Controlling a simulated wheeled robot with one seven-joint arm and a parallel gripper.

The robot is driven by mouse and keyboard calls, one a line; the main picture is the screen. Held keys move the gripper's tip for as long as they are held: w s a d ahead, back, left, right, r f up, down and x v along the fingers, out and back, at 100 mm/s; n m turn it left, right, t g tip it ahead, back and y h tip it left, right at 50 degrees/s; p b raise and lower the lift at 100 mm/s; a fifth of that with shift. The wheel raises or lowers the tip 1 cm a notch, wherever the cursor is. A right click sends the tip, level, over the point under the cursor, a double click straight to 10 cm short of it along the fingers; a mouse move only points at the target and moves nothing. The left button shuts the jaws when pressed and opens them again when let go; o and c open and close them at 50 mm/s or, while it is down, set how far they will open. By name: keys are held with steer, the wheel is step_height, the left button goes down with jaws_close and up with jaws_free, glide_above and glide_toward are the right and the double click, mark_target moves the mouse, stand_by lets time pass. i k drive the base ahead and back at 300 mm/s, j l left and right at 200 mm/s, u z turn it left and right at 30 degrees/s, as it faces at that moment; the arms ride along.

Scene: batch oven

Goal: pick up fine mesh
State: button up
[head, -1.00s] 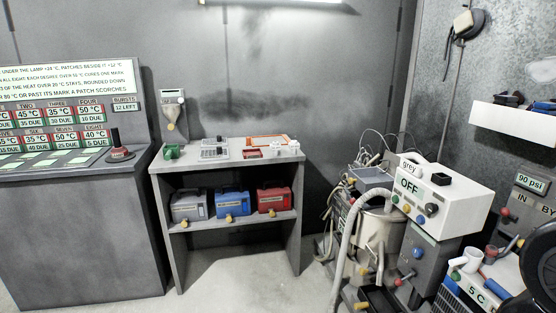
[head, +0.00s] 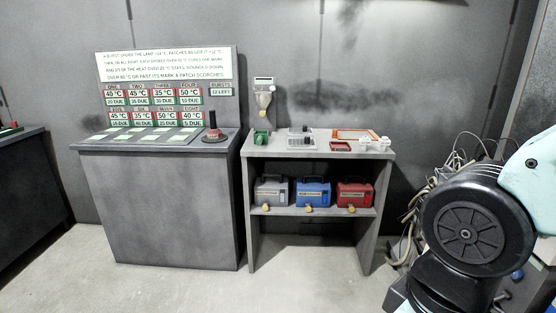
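I cannot tell for certain which thing is the fine mesh. A flat orange-framed piece (head: 356,134) lies at the back right on top of the grey shelf unit (head: 262,151); it could be a mesh frame, but it is too small to tell. A small red tray (head: 341,146) lies in front of it, with small white pieces (head: 373,144) to the right. My gripper is out of view; only part of my arm shows at the right, well apart from the shelf unit.
A green item (head: 261,137) and a grey rack (head: 301,138) share the shelf top. Grey, blue (head: 312,192) and red cases stand on the lower shelf. A control console (head: 158,205) stands at left. The floor (head: 300,280) in front is clear.

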mark_target(304, 131)
steer(key=i+u, duration=0.25)
steer(key=i, duration=0.2)
steer(key=i+l+u, duration=0.1)
steer(key=i+u, duration=0.2)
steer(key=i, duration=0.15)
steer(key=i+l+u, duration=0.25)
steer(key=i, duration=0.2)
steer(key=i+l, duration=0.35)
steer(key=i, duration=0.25)
steer(key=i+l+u, duration=0.1)
steer(key=i+l, duration=0.2)
steer(key=i, duration=0.25)
steer(key=i+l, duration=0.4)
steer(key=i, duration=0.2)
steer(key=i+l+u, duration=0.1)
steer(key=i+l, duration=0.25)
steer(key=i, duration=0.2)
